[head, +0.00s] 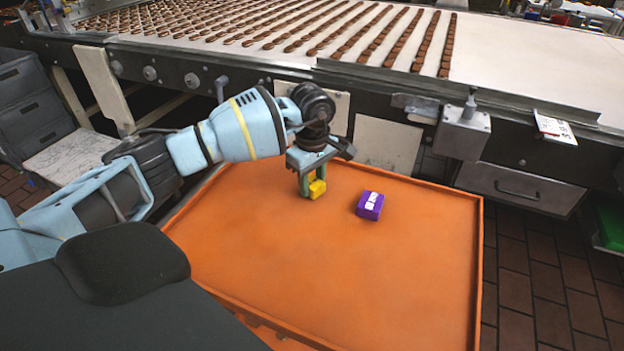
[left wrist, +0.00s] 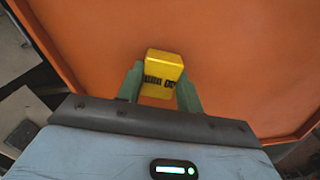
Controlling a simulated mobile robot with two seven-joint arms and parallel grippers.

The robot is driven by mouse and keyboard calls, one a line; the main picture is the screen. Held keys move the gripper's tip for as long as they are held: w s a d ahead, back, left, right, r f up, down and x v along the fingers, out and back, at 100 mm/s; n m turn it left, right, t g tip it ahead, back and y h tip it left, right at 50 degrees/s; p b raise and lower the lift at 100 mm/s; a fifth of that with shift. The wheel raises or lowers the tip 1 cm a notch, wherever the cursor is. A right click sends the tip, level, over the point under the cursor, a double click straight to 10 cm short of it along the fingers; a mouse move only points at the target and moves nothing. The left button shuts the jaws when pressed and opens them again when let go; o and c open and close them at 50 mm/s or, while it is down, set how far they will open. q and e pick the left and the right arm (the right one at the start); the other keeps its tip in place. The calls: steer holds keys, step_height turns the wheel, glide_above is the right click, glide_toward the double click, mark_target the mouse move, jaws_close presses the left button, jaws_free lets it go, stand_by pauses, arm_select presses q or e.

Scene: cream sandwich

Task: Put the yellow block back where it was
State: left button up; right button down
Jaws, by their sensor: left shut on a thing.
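The yellow block (head: 317,189) is at the far left part of the orange table in the head view. It also shows between the green fingers in the left wrist view (left wrist: 163,66), with dark markings on one face. My left gripper (head: 311,186) points down and is shut on the yellow block. The gripper's fingers (left wrist: 160,88) cover the block's sides. I cannot tell whether the block touches the table or hangs just above it. My right gripper is not in view.
The orange table (head: 400,270) has a low raised rim. A purple block (head: 370,205) with a white label lies to the right of the yellow one. The front of the table is clear. A conveyor (head: 480,70) with rows of chocolate pieces runs behind.

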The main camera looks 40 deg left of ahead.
mark_target(312, 182)
arm_select(q)
steer(key=shift+f, duration=0.1)
steer(key=shift+f, duration=0.15)
steer(key=o, duration=1.1)
steer(key=shift+r, duration=0.2)
steer(key=shift+r, duration=0.3)
step_height(312, 182, up, 12)
steer(key=shift+f, duration=0.2)
